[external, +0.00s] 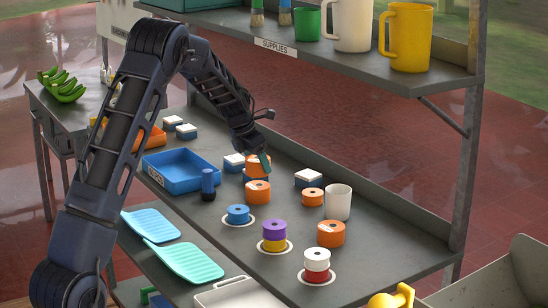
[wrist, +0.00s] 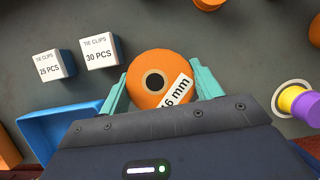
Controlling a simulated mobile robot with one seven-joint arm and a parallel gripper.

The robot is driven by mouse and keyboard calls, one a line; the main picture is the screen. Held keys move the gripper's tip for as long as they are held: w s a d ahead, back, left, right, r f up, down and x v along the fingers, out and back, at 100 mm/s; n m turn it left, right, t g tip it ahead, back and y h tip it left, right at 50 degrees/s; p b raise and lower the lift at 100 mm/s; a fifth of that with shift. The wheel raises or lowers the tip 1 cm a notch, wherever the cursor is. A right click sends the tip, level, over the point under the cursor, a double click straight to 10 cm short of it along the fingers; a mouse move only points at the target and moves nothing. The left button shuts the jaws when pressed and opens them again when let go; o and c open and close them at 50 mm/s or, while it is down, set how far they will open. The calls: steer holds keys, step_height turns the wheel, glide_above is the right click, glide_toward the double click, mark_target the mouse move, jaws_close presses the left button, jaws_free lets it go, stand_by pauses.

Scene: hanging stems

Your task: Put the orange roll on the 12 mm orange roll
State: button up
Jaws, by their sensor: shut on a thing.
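My gripper (external: 264,160) is shut on an orange roll (external: 258,166) over the middle of the bench. In the wrist view, its teal fingers (wrist: 160,88) grip the roll (wrist: 150,68) from both sides, and its label reads "16 mm". Whether it is clear of the surface is hard to tell. Three other orange rolls are on the bench: one just in front (external: 257,193), a low one beside the white mug (external: 312,197), and one at the right (external: 331,234). Their sizes cannot be read.
A purple roll (external: 274,228) sits on a yellow one, a white roll (external: 317,255) on a red one, and a blue roll (external: 238,215) stands on a white disc. A white mug (external: 338,202), blue tray (external: 184,183), dark blue bottle (external: 208,184) and tie-clip boxes (wrist: 100,51) stand nearby.

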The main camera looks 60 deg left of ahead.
mark_target(258, 173)
steer(key=shift+f, duration=1.8)
steer(key=shift+f, duration=0.1)
steer(key=o, duration=1.1)
steer(key=shift+c, duration=0.2)
steer(key=v, duration=1.2)
